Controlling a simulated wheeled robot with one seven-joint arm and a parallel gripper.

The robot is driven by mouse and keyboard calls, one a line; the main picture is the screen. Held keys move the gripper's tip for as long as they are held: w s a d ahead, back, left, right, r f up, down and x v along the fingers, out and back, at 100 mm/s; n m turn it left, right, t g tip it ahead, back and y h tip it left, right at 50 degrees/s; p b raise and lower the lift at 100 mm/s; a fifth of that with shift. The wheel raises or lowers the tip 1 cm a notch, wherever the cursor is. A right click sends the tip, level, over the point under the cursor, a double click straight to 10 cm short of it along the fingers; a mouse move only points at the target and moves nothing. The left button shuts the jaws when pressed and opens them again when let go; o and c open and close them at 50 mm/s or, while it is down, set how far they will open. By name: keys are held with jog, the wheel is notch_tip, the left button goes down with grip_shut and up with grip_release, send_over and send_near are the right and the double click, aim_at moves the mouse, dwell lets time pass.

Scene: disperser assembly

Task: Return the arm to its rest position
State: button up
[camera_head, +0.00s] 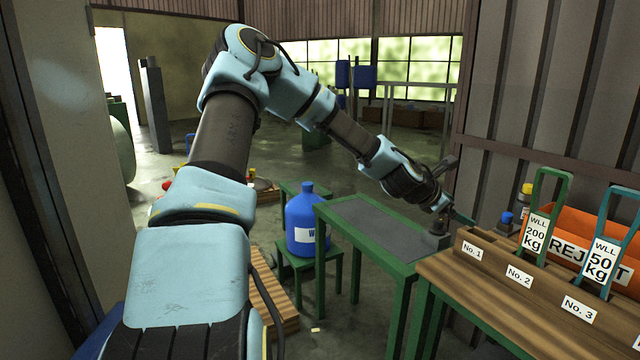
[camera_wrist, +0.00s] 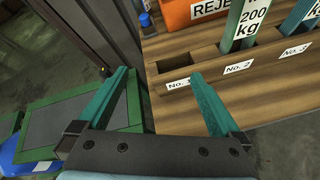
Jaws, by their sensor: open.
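My arm reaches out to the right in the head view. My gripper (camera_head: 462,217) is near the left end of the wooden rack (camera_head: 495,262), by the No. 1 label. In the wrist view my gripper (camera_wrist: 160,76) has its two teal fingers spread wide with nothing between them. Beyond the fingertips is the empty No. 1 slot (camera_wrist: 188,62). A green 200 kg tool (camera_head: 544,220) stands in the No. 2 slot. A teal 50 kg tool (camera_head: 608,245) stands at No. 3. Whether the fingers touch the rack cannot be told.
An orange REJECT bin (camera_head: 567,224) stands behind the rack. A green-framed table (camera_head: 372,228) is left of the rack, with a blue bottle (camera_head: 306,222) beyond it on a low green stand. A ribbed wall (camera_head: 500,95) rises close behind the gripper.

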jog(key=s+a+f+m+g+y+b, duration=0.1)
jog(key=s+a+f+m+y, duration=0.2)
jog(key=a, duration=0.4)
jog(key=s+a+f+m+y+b, duration=0.1)
jog(key=s+a+f+m, duration=0.15)
jog(key=a+m, duration=0.3)
jog(key=s+a+f+m+g+y+b, duration=0.1)
jog(key=s+a+f+m+y, duration=0.2)
jog(key=a, duration=0.4)
jog(key=s+a+m+y+b, duration=0.1)
jog(key=s+a+m, duration=0.3)
jog(key=a, duration=0.6)
jog(key=s+a+m+g+y+b, duration=0.1)
jog(key=s+a+m+y, duration=0.1)
jog(key=s+a+m, duration=0.2)
jog(key=s+a, duration=0.3)
jog(key=a, duration=0.4)
jog(key=shift+r+m+g+y+b, duration=0.3)
jog(key=shift+r+m+b, duration=0.05)
jog(key=shift+r+b, duration=0.05)
